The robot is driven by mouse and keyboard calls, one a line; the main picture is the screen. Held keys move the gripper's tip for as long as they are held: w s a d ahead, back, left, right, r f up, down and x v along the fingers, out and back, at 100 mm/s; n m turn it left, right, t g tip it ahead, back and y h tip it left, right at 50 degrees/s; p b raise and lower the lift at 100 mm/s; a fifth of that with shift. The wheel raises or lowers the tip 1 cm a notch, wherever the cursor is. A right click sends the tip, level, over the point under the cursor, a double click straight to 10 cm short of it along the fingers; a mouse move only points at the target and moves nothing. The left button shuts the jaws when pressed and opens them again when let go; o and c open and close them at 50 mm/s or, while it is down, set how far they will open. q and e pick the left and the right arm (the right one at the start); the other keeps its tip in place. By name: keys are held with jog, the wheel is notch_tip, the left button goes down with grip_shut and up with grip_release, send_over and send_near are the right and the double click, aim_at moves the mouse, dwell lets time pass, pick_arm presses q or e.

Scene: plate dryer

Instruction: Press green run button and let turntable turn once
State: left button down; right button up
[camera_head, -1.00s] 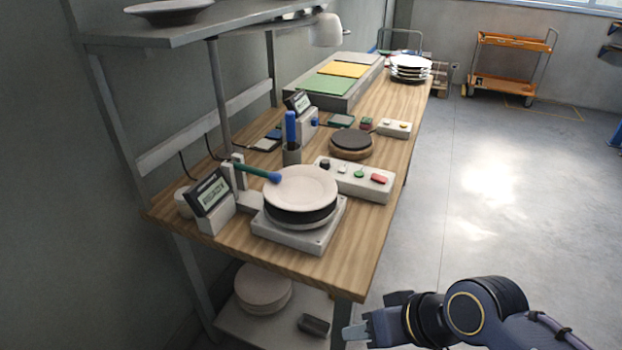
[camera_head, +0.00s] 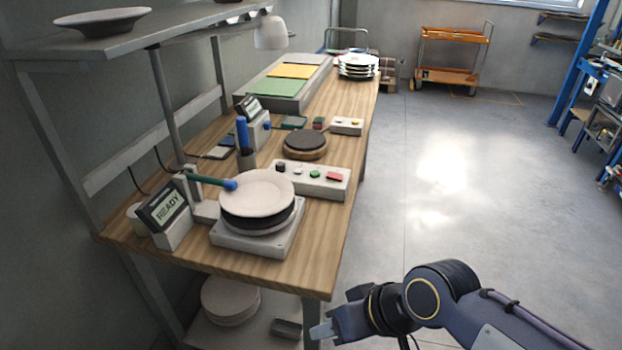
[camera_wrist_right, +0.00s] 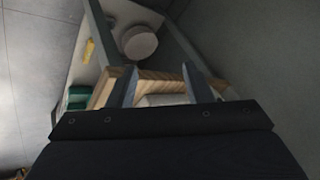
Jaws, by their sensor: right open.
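The green run button (camera_head: 315,174) is on a white control box (camera_head: 327,188) with a red button (camera_head: 334,176) to its right and dark and white controls to its left. The turntable (camera_head: 259,221) is on a grey base (camera_head: 248,238) and carries a pale plate (camera_head: 257,190). A green arm with a blue tip (camera_head: 231,185) reaches over the plate's left edge. A display (camera_head: 167,207) reads READY. My right gripper (camera_head: 333,325) is open and empty, low beside the table's front right corner, well away from the button. My left gripper is not in view.
The wooden table (camera_head: 318,262) has a second round dark-topped stand (camera_head: 305,142) and a stack of plates (camera_head: 358,66) farther back. A lower shelf holds pale discs (camera_head: 230,300). Open floor (camera_head: 450,190) lies right of the table.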

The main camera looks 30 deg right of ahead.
jog(key=shift+c, duration=0.4)
grip_shut()
dwell(1.6)
